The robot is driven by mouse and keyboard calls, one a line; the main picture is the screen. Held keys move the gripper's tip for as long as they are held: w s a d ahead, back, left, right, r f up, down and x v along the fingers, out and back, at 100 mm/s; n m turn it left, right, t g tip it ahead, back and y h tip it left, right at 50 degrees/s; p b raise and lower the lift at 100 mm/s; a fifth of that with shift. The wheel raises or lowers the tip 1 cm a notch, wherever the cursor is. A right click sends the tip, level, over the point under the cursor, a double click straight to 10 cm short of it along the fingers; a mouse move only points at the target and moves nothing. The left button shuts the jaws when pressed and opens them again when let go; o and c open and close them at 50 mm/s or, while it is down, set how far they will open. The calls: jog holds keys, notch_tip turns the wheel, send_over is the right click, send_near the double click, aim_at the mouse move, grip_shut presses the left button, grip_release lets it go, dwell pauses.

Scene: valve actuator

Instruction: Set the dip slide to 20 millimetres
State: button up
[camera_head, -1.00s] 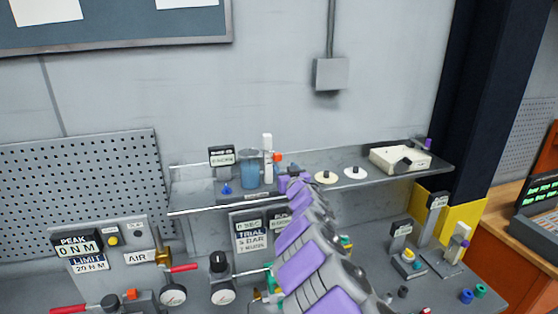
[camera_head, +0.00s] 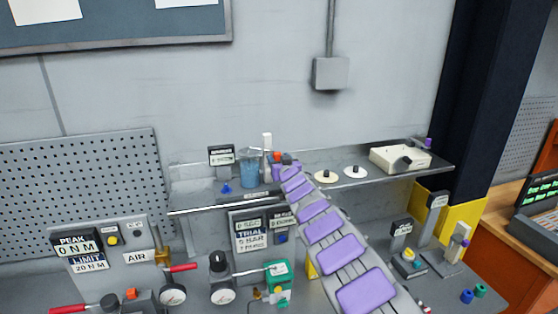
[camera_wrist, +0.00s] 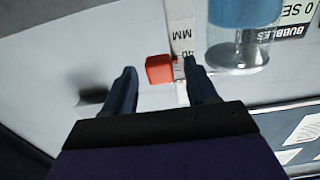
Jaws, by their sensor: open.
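The dip slide is an orange-red block (camera_wrist: 160,69) on a white upright scale (camera_wrist: 181,30) marked MM. In the wrist view my gripper (camera_wrist: 161,82) is open, with one dark finger on each side of the block's near side. No clear contact shows. Its exact reading on the scale cannot be read. In the head view the white scale (camera_head: 267,141) stands on the wall shelf, and my gripper (camera_head: 284,160) is at it, partly hiding the orange block (camera_head: 277,156). A clear beaker of blue liquid (camera_wrist: 240,38) stands right beside the scale in the wrist view.
The beaker (camera_head: 250,170) is close to my gripper. A bubbles sign (camera_head: 221,156) stands behind it. Two pale discs (camera_head: 327,177) and a cream tray (camera_head: 400,159) lie farther right on the shelf (camera_head: 437,171). Gauges and a green box (camera_head: 278,284) are below.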

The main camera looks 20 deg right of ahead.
jog(key=shift+w+r, duration=0.1)
jog(key=shift+w, duration=0.1)
jog(key=shift+c, duration=0.3)
grip_shut()
dwell(0.3)
